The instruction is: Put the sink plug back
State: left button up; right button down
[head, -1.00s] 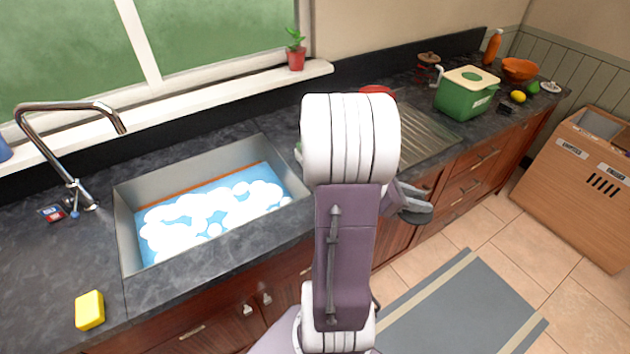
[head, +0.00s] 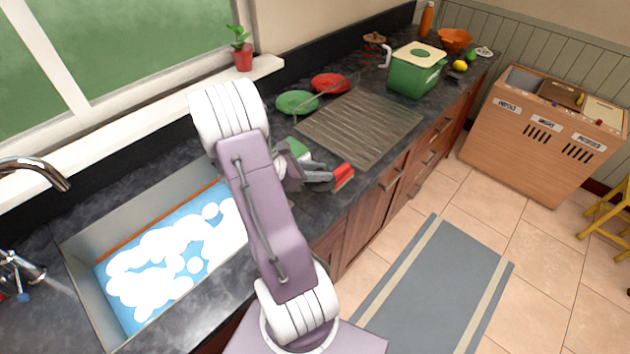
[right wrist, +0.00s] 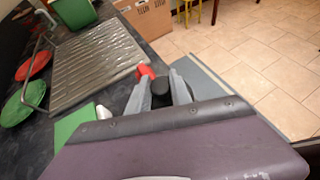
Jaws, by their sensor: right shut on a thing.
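The sink (head: 88,268) holds blue water with white foam, and its drain is hidden. My right gripper (head: 328,177) is over the counter to the right of the sink, by the drainer's near corner. In the right wrist view, the right gripper (right wrist: 159,90) is shut on a small black rounded thing, apparently the sink plug (right wrist: 160,86). In the head view I cannot make out the plug between the fingers. My left gripper is in neither view.
A red block-like thing (head: 343,176) sits near the fingertips at the counter's front edge. A ribbed drainer (head: 362,124), green plate (head: 297,102) and red plate (head: 331,83) lie beyond. The tap (head: 35,170) overhangs the sink's left side. A green bin (head: 416,72) stands farther back.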

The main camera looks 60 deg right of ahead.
jog(key=shift+w+f, duration=0.3)
jog(key=shift+w, duration=0.2)
jog(key=shift+s+f, duration=0.15)
jog(key=shift+s, duration=0.2)
jog(key=f, duration=0.3)
jog(key=shift+w+f, duration=0.2)
jog(key=shift+f, duration=0.15)
jog(key=shift+w+d+f, duration=0.1)
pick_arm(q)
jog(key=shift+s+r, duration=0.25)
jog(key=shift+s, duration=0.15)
pick_arm(e)
jog(key=shift+s+f, duration=0.1)
jog(key=shift+s, duration=0.15)
jog(key=shift+w+f+b, duration=0.15)
jog(key=shift+f+b, duration=0.35)
jog(key=c, duration=1.2)
grip_release()
jog(key=shift+r, duration=0.1)
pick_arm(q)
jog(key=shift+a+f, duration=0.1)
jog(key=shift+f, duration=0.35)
pick_arm(e)
jog(key=shift+o, duration=0.2)
